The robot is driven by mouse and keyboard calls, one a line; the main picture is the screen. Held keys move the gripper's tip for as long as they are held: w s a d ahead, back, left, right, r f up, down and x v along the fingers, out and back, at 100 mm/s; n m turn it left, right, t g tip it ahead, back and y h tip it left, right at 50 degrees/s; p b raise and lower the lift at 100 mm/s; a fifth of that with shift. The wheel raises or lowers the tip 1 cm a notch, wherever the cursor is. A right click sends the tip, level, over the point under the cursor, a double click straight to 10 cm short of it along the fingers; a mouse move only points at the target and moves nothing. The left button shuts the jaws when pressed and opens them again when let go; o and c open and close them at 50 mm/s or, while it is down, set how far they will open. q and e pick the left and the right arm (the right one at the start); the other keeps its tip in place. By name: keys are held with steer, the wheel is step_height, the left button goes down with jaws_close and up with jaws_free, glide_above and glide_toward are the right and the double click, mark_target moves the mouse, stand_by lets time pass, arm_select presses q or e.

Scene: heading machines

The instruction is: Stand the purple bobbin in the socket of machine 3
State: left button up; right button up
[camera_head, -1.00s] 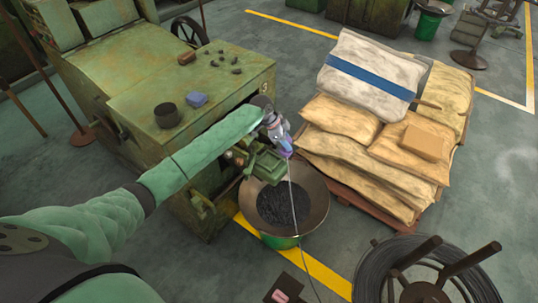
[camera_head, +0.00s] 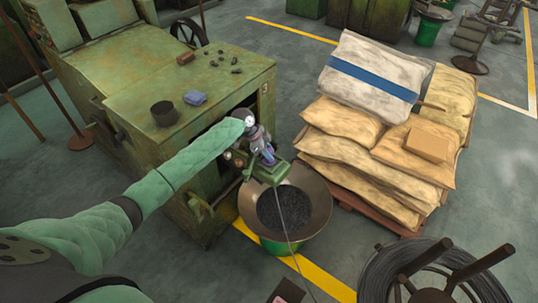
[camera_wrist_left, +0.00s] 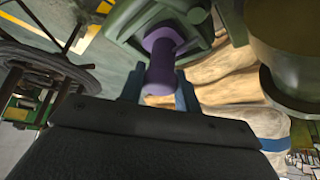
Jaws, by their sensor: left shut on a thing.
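The purple bobbin (camera_wrist_left: 161,58) is between the two blue fingertips of my left gripper (camera_wrist_left: 159,92) in the left wrist view. In the head view the gripper (camera_head: 265,152) is shut on it, and the bobbin shows only as a small purple patch (camera_head: 268,159). Machine 3 (camera_head: 190,85) is the green machine on the left. Its green socket bracket (camera_head: 267,174) sticks out over a bowl, directly below the gripper. In the left wrist view the bobbin's far end meets the green bracket (camera_wrist_left: 205,48). I cannot tell how deep it sits. My right gripper is out of view.
The wide bowl (camera_head: 316,205) of dark pieces stands under the bracket. Stacked sacks (camera_head: 350,160) fill a pallet to the right. A wire coil on a reel (camera_head: 385,265) stands at the lower right. A cup (camera_head: 165,114) and a blue item (camera_head: 195,97) lie on the machine top.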

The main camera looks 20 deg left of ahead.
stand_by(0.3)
arm_select(q)
steer(key=o, duration=1)
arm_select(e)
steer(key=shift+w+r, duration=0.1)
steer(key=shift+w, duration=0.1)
arm_select(q)
steer(key=shift+a+r, duration=0.1)
steer(key=shift+r, duration=0.05)
steer(key=b+v, duration=0.4)
steer(key=v, duration=0.7)
steer(key=shift+r, duration=0.35)
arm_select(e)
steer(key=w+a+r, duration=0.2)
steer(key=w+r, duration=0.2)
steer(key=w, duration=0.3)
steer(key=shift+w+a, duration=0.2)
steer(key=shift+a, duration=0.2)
